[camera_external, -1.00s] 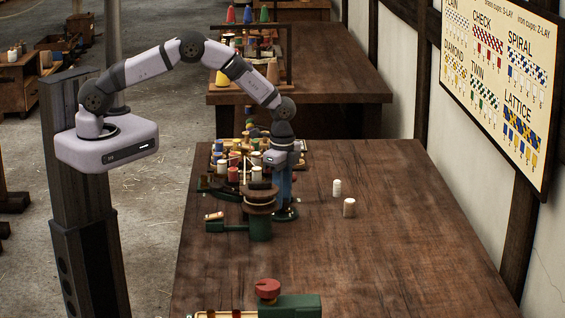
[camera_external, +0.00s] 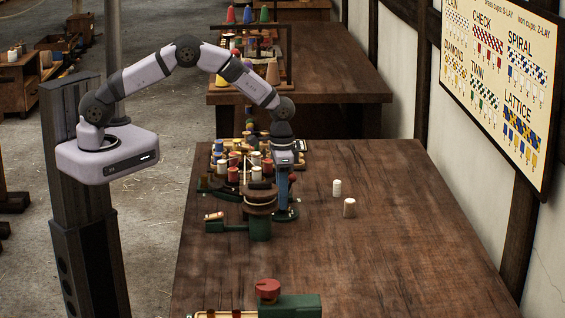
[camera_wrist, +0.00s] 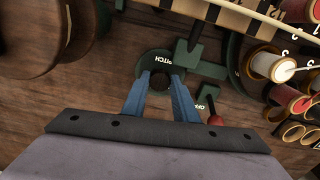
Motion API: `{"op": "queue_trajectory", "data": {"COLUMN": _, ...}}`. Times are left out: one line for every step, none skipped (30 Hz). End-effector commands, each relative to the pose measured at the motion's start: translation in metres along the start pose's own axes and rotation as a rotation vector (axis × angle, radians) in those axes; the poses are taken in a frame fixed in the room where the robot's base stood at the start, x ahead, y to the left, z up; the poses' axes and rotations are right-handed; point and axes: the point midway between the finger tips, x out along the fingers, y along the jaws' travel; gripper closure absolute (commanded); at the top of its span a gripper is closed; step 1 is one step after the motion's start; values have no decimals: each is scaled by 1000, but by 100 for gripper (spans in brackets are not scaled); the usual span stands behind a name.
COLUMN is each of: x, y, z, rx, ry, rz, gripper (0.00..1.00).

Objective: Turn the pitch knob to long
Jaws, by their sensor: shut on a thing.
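My gripper (camera_external: 285,203) points down at the green machine on the near bench, beside the round wooden drum (camera_external: 260,196). In the wrist view its two blue fingers (camera_wrist: 162,76) are closed on a small dark knob (camera_wrist: 160,83) inside a round dark-green dial. The fingers partly cover the knob, and I cannot read a long mark or see where a pointer stands. In the outside view the knob is hidden by the fingers.
A red-tipped lever (camera_wrist: 215,119) by an OFF mark stands close right of my fingers. Spools (camera_wrist: 270,65) crowd the right of the wrist view. A red knob (camera_external: 268,289) stands nearer.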

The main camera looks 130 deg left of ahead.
Motion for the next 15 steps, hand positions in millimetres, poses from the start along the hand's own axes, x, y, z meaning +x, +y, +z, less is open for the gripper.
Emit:
{"op": "queue_trajectory", "data": {"x": -1, "y": 0, "z": -1, "rx": -16, "ry": 3, "rz": 0, "gripper": 96}}
{"op": "queue_trajectory", "data": {"x": -1, "y": 0, "z": -1, "rx": -26, "ry": 3, "rz": 0, "gripper": 96}}
{"op": "queue_trajectory", "data": {"x": -1, "y": 0, "z": -1, "rx": -35, "ry": 4, "rz": 0, "gripper": 96}}
{"op": "queue_trajectory", "data": {"x": -1, "y": 0, "z": -1, "rx": -42, "ry": 4, "rz": 0, "gripper": 96}}
{"op": "queue_trajectory", "data": {"x": -1, "y": 0, "z": -1, "rx": -48, "ry": 4, "rz": 0, "gripper": 96}}
{"op": "queue_trajectory", "data": {"x": -1, "y": 0, "z": -1, "rx": -55, "ry": 4, "rz": 0, "gripper": 96}}
{"op": "queue_trajectory", "data": {"x": -1, "y": 0, "z": -1, "rx": -58, "ry": 4, "rz": 0, "gripper": 96}}
{"op": "queue_trajectory", "data": {"x": -1, "y": 0, "z": -1, "rx": -60, "ry": 4, "rz": 0, "gripper": 96}}
{"op": "queue_trajectory", "data": {"x": -1, "y": 0, "z": -1, "rx": -63, "ry": 4, "rz": 0, "gripper": 96}}
{"op": "queue_trajectory", "data": {"x": -1, "y": 0, "z": -1, "rx": -64, "ry": 4, "rz": 0, "gripper": 96}}
{"op": "queue_trajectory", "data": {"x": -1, "y": 0, "z": -1, "rx": -65, "ry": 4, "rz": 0, "gripper": 96}}
{"op": "queue_trajectory", "data": {"x": -2, "y": 0, "z": -1, "rx": -65, "ry": 4, "rz": 0, "gripper": 96}}
{"op": "queue_trajectory", "data": {"x": -2, "y": 0, "z": -1, "rx": -65, "ry": 4, "rz": 0, "gripper": 96}}
{"op": "queue_trajectory", "data": {"x": -2, "y": 0, "z": -1, "rx": -65, "ry": 4, "rz": 0, "gripper": 96}}
{"op": "queue_trajectory", "data": {"x": -2, "y": 0, "z": -1, "rx": -65, "ry": 5, "rz": 0, "gripper": 96}}
